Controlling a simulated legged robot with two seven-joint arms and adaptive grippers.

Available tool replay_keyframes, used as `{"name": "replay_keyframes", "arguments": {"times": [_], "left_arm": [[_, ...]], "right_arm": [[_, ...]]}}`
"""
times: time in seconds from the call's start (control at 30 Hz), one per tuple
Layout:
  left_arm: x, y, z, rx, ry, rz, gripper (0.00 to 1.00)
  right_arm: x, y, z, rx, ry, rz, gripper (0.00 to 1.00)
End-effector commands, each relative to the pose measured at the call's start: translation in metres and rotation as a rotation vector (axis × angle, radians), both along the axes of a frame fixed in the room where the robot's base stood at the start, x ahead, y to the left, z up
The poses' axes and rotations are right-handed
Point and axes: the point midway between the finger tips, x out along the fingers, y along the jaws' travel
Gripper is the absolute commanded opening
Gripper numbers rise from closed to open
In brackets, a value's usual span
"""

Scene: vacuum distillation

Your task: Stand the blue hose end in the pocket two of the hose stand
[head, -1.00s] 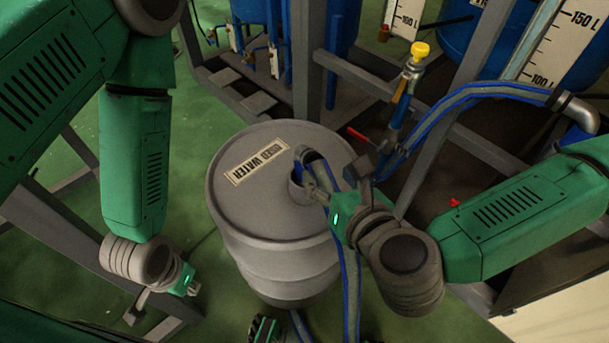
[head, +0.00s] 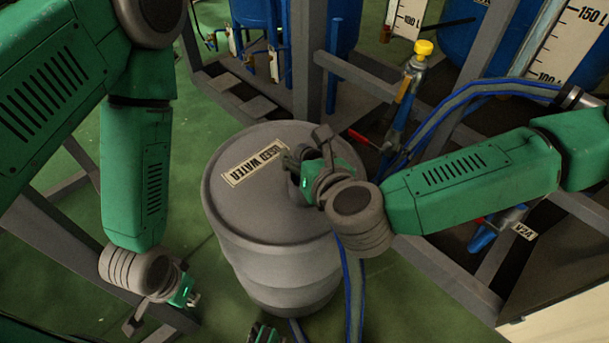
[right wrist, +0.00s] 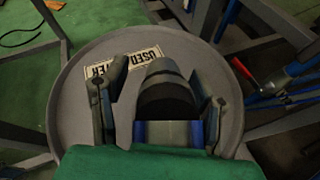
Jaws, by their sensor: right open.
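The hose end is a dark, curved grey piece with blue at its base; it shows between my right fingers in the right wrist view (right wrist: 165,105). In the head view it is mostly hidden behind my right gripper (head: 306,148), at the drum's lid. The blue-edged grey hose (head: 353,295) hangs down the drum's front right side. My right gripper is open, with one finger on each side of the hose end, over the lid. My left gripper (head: 182,291) hangs low at the left, away from the drum; its fingers are unclear. I cannot make out the hose stand or its pockets.
The grey drum (head: 275,262) bears a "USED WATER" label (head: 254,163). Behind it stand grey frame posts, blue tanks and a blue pipe with a yellow cap (head: 423,48). A red-handled valve (head: 362,139) is right of the lid.

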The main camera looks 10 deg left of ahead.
Motion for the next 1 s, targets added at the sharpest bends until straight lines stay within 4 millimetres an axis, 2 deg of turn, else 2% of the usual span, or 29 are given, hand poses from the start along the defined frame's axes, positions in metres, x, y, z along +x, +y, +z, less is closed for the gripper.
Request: {"name": "replay_keyframes", "arguments": {"times": [0.07, 0.2, 0.57, 0.67, 1.0], "left_arm": [[0.0, 0.0, 0.0, 0.0, 0.0, 0.0, 0.0], [0.0, 0.0, 0.0, 0.0, 0.0, 0.0, 0.0], [0.0, 0.0, 0.002, 0.0, 0.0, 0.0, 0.0], [0.0, 0.0, 0.007, 0.0, 0.0, 0.0, 0.0], [0.0, 0.0, 0.03, 0.0, 0.0, 0.0, 0.0]], "right_arm": [[0.0, -0.001, 0.0, 0.0, 0.0, -0.001, 0.49], [0.0, -0.001, 0.0, 0.0, 0.0, -0.001, 0.0], [0.001, 0.001, 0.004, 0.0, -0.002, -0.001, 0.0], [0.001, 0.001, 0.018, 0.001, -0.003, -0.001, 0.0], [0.001, 0.001, 0.084, 0.001, -0.004, -0.001, 0.0]]}}
